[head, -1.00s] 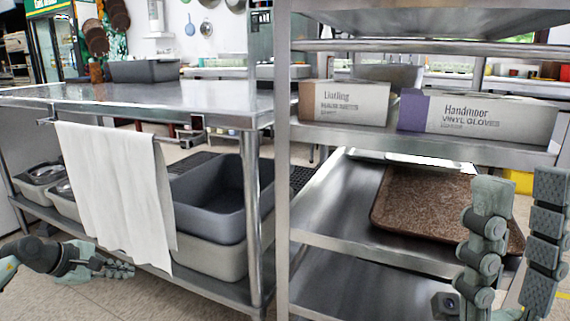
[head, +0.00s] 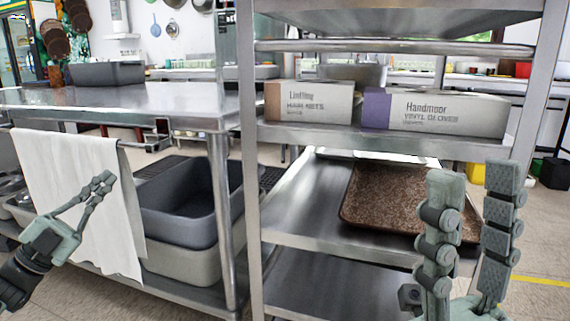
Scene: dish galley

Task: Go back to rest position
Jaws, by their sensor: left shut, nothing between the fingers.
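My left gripper (head: 104,182) is at the left of the head view, in front of the white towel (head: 75,200) that hangs from the steel table's rail. Its fingers are together and hold nothing, pointing up and to the right. My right gripper (head: 473,173) is at the lower right, in front of the steel rack. Its two fingers point up and stand apart, with nothing between them.
The steel table (head: 170,100) has grey tubs (head: 190,212) on its lower shelf. The steel rack (head: 250,190) holds a hair-net box (head: 312,102), a vinyl-glove box (head: 435,112) and a brown tray (head: 385,198). Open floor (head: 545,245) lies at the far right.

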